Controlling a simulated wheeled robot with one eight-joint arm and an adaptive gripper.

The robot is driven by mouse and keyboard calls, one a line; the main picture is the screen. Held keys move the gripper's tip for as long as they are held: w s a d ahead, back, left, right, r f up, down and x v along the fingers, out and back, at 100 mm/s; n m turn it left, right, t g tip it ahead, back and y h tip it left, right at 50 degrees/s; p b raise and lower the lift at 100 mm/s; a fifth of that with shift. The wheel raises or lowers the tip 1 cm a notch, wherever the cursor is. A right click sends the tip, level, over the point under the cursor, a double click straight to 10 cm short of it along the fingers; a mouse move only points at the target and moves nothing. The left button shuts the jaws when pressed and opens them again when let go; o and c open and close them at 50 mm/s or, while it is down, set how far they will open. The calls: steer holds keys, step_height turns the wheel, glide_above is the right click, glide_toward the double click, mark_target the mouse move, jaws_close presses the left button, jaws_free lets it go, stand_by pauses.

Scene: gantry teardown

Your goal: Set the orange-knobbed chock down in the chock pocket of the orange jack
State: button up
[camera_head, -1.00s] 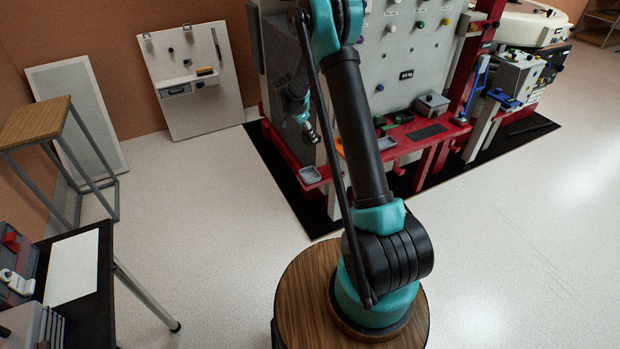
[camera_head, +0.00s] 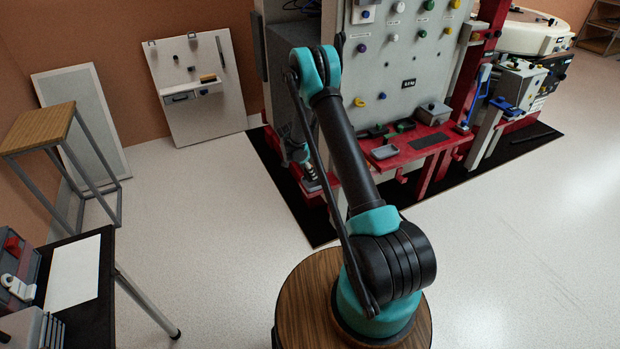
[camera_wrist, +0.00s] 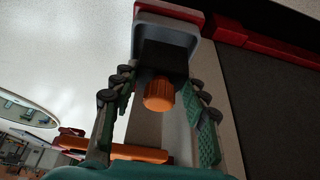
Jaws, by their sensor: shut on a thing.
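The orange-knobbed chock (camera_wrist: 160,94) shows in the wrist view as a dark block with a ribbed orange knob. My gripper (camera_wrist: 160,82) is shut on it, one green-padded finger on each side. A grey, rounded, tray-like pocket (camera_wrist: 150,22) with a red edge lies just beyond the block; I cannot tell whether the block touches it or sits inside. An orange bar (camera_wrist: 130,152), perhaps part of the orange jack, crosses behind the left finger. In the head view my gripper (camera_head: 311,172) is small, low at the red frame's left front corner; the chock is not clear there.
The red frame's shelf (camera_head: 425,150) holds a grey tray (camera_head: 384,152) and a grey box (camera_head: 432,113). The tall grey panel (camera_head: 400,65) rises behind. A dark table (camera_head: 75,320) stands at lower left.

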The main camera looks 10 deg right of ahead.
mark_target(310, 177)
steer(key=shift+f, duration=1.9)
steer(key=shift+f, duration=0.1)
steer(key=o, duration=1.4)
